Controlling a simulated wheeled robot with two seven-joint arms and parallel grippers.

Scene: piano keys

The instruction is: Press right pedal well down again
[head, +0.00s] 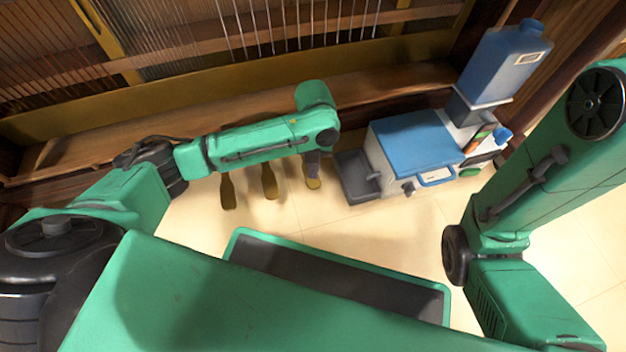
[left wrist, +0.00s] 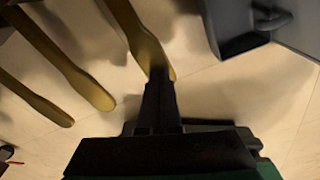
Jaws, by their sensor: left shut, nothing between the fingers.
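Three brass pedals stick out from under the piano. The right pedal (head: 313,184) is partly hidden by my left gripper (head: 313,166), which points down onto it. In the left wrist view the shut fingers (left wrist: 159,76) overlap the front end of the right pedal (left wrist: 138,36), and nothing is held between them. They look to be at or on its top; I cannot tell how far down the pedal is. The middle pedal (head: 269,182) and the left pedal (head: 228,192) stand free to the left. My right gripper is out of view.
A blue and white machine (head: 415,140) with a grey tray (head: 355,176) stands on the floor just right of the right pedal. A blue bottle-like tank (head: 508,60) rises behind it. The piano's wooden lower ledge (head: 90,148) lies behind the pedals.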

